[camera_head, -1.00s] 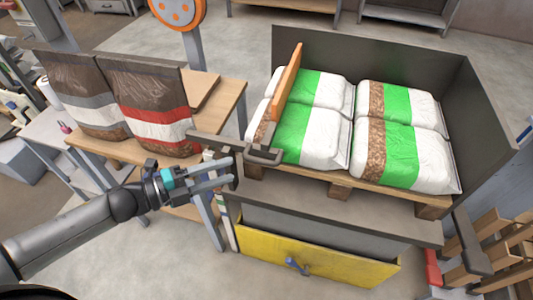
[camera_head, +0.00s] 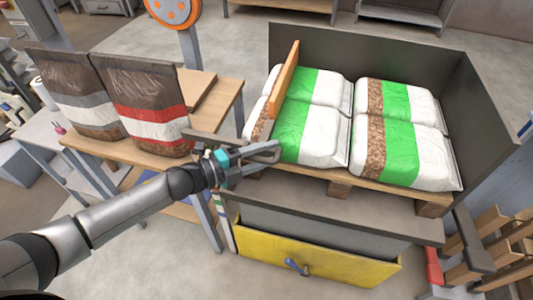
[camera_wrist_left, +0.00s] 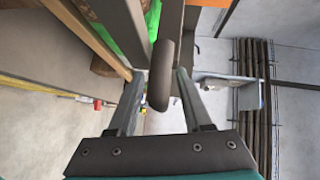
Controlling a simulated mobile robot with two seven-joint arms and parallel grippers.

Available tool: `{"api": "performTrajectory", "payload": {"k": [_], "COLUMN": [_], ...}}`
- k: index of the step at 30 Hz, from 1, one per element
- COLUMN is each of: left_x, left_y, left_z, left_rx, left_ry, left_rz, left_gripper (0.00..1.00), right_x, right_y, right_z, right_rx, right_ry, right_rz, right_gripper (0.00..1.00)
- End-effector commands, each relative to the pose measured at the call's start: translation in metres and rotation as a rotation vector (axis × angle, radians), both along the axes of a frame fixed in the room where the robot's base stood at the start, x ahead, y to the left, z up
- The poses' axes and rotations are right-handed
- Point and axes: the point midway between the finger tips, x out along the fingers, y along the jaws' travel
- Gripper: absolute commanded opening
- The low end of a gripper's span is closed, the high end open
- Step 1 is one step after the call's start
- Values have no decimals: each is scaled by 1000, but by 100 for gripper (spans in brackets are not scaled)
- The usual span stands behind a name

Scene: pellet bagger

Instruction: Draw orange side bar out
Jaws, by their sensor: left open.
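The orange side bar (camera_head: 285,79) stands upright along the left side of the bags on the pallet, in the head view. A dark grey handle (camera_wrist_left: 161,78) lies between the fingers of my left gripper in the left wrist view. My left gripper (camera_head: 268,154) is open, at the front left corner of the pallet, below the near end of the orange bar. Its fingers partly hide the handle in the head view. I cannot tell whether they touch it, or how it joins the orange bar. My right gripper is not in view.
White and green bags (camera_head: 405,154) fill the wooden pallet (camera_head: 340,188), with dark walls (camera_head: 370,55) at the back and right. A wooden table (camera_head: 220,105) with two brown bags stands left. A yellow drawer front (camera_head: 320,255) is below. Wooden slats stand at right.

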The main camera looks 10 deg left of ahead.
Motion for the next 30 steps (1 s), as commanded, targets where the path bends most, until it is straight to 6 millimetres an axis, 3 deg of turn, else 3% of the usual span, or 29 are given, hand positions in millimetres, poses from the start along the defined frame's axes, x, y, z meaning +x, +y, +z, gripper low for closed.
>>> {"api": "performTrajectory", "payload": {"k": [7, 20, 30], "left_x": [0, -1, -2], "left_y": [0, 0, 0], "left_z": [0, -2, -6], "left_rx": [0, 3, 7], "left_ry": [0, 4, 9], "left_rz": [0, -1, 0], "left_gripper": [48, 0, 0], "right_x": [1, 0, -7], "right_y": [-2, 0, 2], "right_z": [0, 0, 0], "right_rx": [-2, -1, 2], "right_ry": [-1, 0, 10], "right_rz": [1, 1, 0], "right_gripper": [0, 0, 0]}}
